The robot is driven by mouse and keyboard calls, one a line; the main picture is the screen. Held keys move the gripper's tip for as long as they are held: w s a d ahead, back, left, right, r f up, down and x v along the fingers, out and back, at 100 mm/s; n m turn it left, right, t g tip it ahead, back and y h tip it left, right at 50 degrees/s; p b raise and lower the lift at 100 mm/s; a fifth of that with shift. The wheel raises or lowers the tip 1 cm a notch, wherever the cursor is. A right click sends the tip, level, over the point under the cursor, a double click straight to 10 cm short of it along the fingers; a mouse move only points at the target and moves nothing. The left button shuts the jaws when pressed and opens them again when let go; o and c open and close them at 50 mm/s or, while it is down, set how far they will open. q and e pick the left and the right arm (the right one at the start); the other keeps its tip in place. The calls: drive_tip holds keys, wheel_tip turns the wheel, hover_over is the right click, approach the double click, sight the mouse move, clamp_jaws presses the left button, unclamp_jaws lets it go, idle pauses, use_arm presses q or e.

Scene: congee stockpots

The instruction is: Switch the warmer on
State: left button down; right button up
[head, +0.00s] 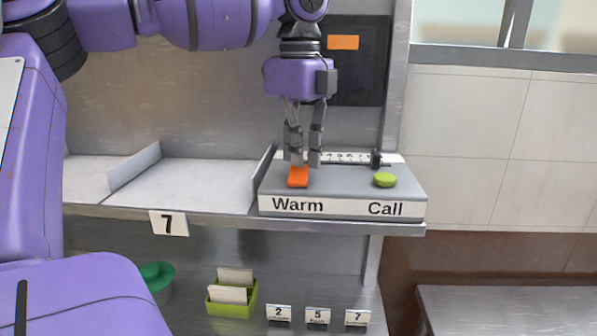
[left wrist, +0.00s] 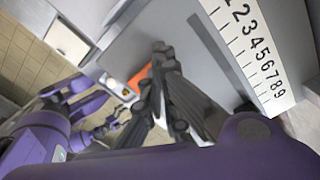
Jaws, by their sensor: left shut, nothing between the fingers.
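The warmer's control box (head: 343,187) is grey with a white front edge lettered "Warm" and "Call". An orange switch (head: 298,178) sits above the word "Warm"; a green button (head: 385,180) sits above "Call". My left gripper (head: 304,164) points down, shut and empty, with its fingertips right at the back of the orange switch. I cannot tell whether they touch it. In the left wrist view the orange switch (left wrist: 139,78) shows beside the fingers, partly hidden by them. My right gripper (left wrist: 113,121) shows small in the left wrist view, and its jaw state is unclear.
A numbered scale with a dark slider (head: 376,158) runs along the back of the box. Left of it are shelf bays, one labelled "7" (head: 168,223). Below stand a green card holder (head: 232,299) and small number cards (head: 318,315). A dark panel (head: 357,85) is behind.

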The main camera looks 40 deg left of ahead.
use_arm(q)
drive_tip(key=shift+f, duration=0.35)
use_arm(e)
drive_tip(key=shift+w+a, duration=0.1)
drive_tip(key=shift+w, duration=0.25)
use_arm(q)
drive_tip(key=shift+r, duration=1.95)
drive_tip(key=shift+r+p, duration=0.45)
drive_tip(key=shift+r, duration=1.15)
use_arm(e)
drive_tip(key=shift+w+r, duration=0.6)
drive_tip(key=shift+r, duration=0.3)
drive_tip(key=shift+s+f, duration=0.1)
drive_tip(key=shift+s, duration=0.2)
